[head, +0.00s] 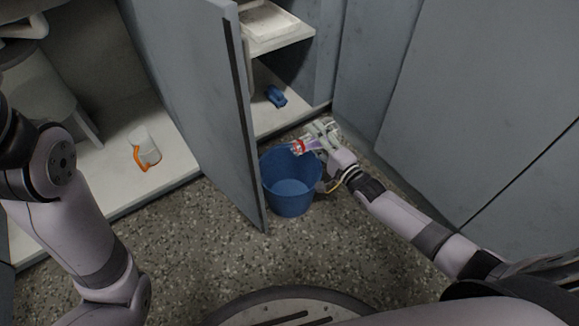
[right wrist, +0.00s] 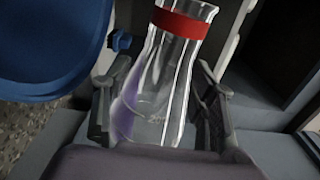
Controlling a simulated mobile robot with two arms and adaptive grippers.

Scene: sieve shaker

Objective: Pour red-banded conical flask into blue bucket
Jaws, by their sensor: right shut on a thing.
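The red-banded conical flask (head: 309,145) is clear glass with a red band around its neck and a purple tint inside. My right gripper (head: 322,137) is shut on its body. In the head view the flask is tilted, its neck pointing left above the blue bucket's far rim. The right wrist view shows the flask (right wrist: 160,85) between both fingers. The blue bucket (head: 292,203) stands upright on the floor, and its visible inside looks empty. Part of it shows at the upper left of the right wrist view (right wrist: 45,45). My left gripper is out of view.
A grey cabinet door (head: 205,90) stands open just left of the bucket. A clear vessel with an orange part (head: 147,150) stands on the white left shelf. A blue object (head: 276,96) lies in the cabinet behind. Speckled floor is clear in front.

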